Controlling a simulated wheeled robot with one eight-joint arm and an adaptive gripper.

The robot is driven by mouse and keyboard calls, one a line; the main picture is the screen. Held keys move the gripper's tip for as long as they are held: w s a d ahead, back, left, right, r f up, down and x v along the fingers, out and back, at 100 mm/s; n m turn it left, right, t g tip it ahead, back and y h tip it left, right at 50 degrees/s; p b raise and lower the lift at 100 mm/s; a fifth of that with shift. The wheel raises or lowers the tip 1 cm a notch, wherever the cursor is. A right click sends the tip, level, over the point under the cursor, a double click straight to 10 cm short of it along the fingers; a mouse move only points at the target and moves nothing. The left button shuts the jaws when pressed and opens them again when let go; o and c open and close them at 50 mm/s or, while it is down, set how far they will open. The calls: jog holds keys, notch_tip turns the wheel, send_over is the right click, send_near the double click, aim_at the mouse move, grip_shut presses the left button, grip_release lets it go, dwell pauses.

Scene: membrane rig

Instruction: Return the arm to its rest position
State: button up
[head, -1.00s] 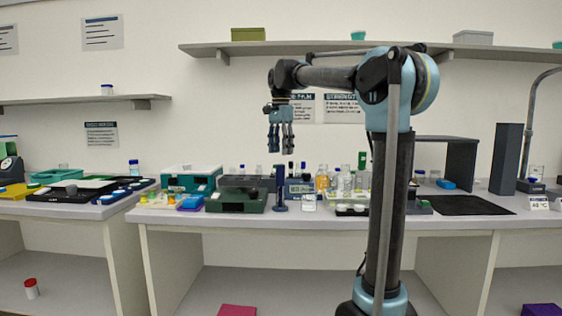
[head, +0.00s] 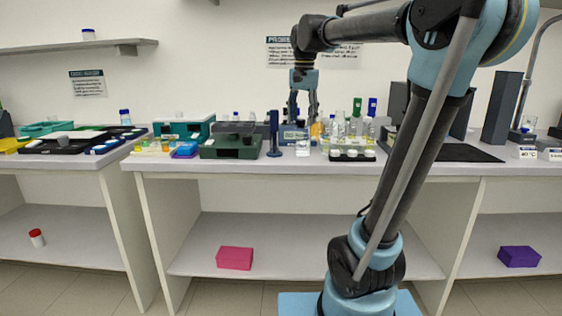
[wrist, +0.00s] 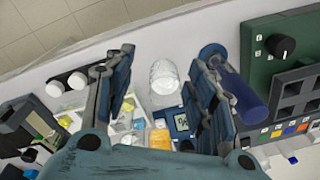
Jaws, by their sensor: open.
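My arm (head: 422,130) reaches up from its base and bends over to the left across the bench. My gripper (head: 303,108) hangs downward above the middle of the bench, over the membrane rig area. In the wrist view the two blue fingers (wrist: 160,95) are spread apart with nothing held between them. A clear glass vessel (wrist: 165,77) stands on the bench below, seen between the fingers. A blue upright stand (wrist: 247,98) shows beside the right finger.
A dark green box (head: 231,146) and a blue stand (head: 274,135) are left of the gripper. A rack of white-capped jars (head: 352,155) and tall tubes stand to its right. A pink box (head: 235,258) lies on the lower shelf. The air above the bench's left part is clear.

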jog(key=s+d+f+n, duration=0.3)
jog(key=s+d+f, duration=0.3)
jog(key=s+f, duration=0.5)
jog(key=s+d+f+n+t, duration=0.1)
jog(key=s+d+f+n, duration=0.2)
jog(key=s+f, duration=0.9)
jog(key=d+f, duration=0.3)
jog(key=f, duration=0.5)
jog(key=shift+s+n+t, duration=0.15)
jog(key=shift+n+t, duration=0.15)
jog(key=shift+w+f, duration=0.2)
jog(key=shift+w, duration=0.25)
